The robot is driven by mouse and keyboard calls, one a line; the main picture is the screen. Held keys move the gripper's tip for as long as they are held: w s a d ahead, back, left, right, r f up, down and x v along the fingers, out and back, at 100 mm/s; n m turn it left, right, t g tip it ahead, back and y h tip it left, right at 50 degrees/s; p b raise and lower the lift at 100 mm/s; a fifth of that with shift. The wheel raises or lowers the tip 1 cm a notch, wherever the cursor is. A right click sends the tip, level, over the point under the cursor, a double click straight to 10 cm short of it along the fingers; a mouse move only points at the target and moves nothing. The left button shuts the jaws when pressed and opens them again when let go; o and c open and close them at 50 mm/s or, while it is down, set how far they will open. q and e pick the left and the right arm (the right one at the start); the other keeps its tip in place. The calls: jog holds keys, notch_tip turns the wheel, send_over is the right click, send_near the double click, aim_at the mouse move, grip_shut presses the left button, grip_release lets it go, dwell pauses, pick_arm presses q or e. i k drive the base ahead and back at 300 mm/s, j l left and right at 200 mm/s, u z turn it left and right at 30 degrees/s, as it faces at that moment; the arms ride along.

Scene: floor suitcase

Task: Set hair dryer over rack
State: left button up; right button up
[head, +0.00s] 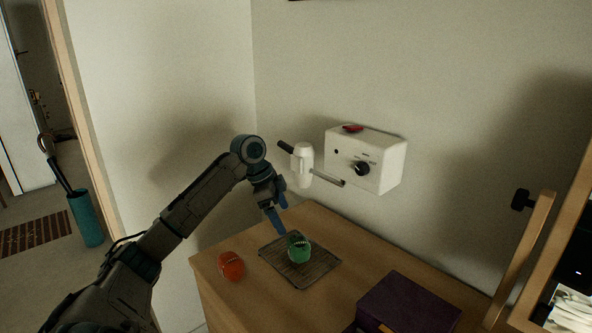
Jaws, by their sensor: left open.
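A white rounded body that looks like the hair dryer (303,165) is at the wall, upright, with a dark piece at its upper left. A short grey bar (329,178) sticks out at its lower right; I cannot tell whether this is part of the dryer or a wall rack. A slatted dark mat or rack (318,269) lies on the wooden cabinet top. My left gripper (281,213) is open and empty, left of and below the white body, above the back of the slatted piece. My right gripper is not in view.
A green round object (298,248) sits on the slatted piece, and a red-orange one (231,266) stands left of it. A white wall box (367,159) with a knob is to the right. A dark purple box (408,305) stands at the cabinet's front right.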

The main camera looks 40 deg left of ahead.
aim_at(302, 157)
jog(key=j, duration=0.8)
jog(key=i+j+u, duration=0.1)
jog(key=j, duration=0.7)
